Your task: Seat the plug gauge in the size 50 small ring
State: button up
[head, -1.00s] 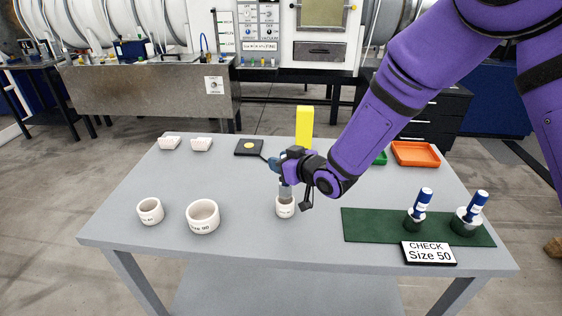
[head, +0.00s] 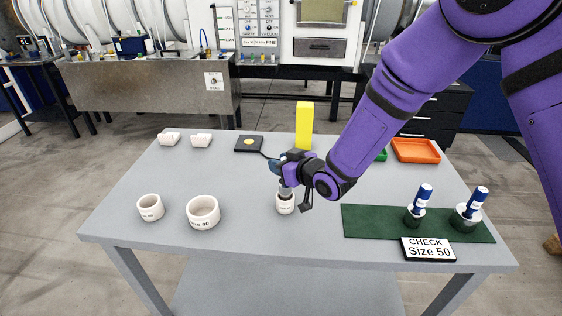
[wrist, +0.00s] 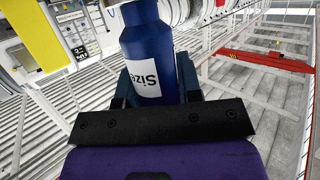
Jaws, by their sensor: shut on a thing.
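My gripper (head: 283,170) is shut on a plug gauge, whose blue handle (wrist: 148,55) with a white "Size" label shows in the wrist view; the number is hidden. In the head view its grey lower end (head: 286,190) points down at a small white ring (head: 285,206). The plug's tip meets or enters the ring's opening; how deep it sits I cannot tell. The ring's lettering is too small to read. A card (head: 429,249) reads "CHECK Size 50".
A small white ring (head: 150,209) and a larger one (head: 202,216) stand at left. Two blue-handled gauges (head: 418,204) (head: 473,209) stand on a green mat (head: 375,224). A yellow block (head: 304,125), black pad (head: 249,144) and orange tray (head: 415,151) are behind.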

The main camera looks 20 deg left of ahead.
jog(key=shift+f, duration=1.8)
jog(key=o, duration=1.1)
jog(key=shift+o, duration=0.2)
jog(key=shift+d, duration=0.1)
jog(key=v, duration=1)
jog(key=shift+s+d, duration=0.2)
jog(key=shift+d, duration=0.05)
jog(key=shift+r, duration=0.1)
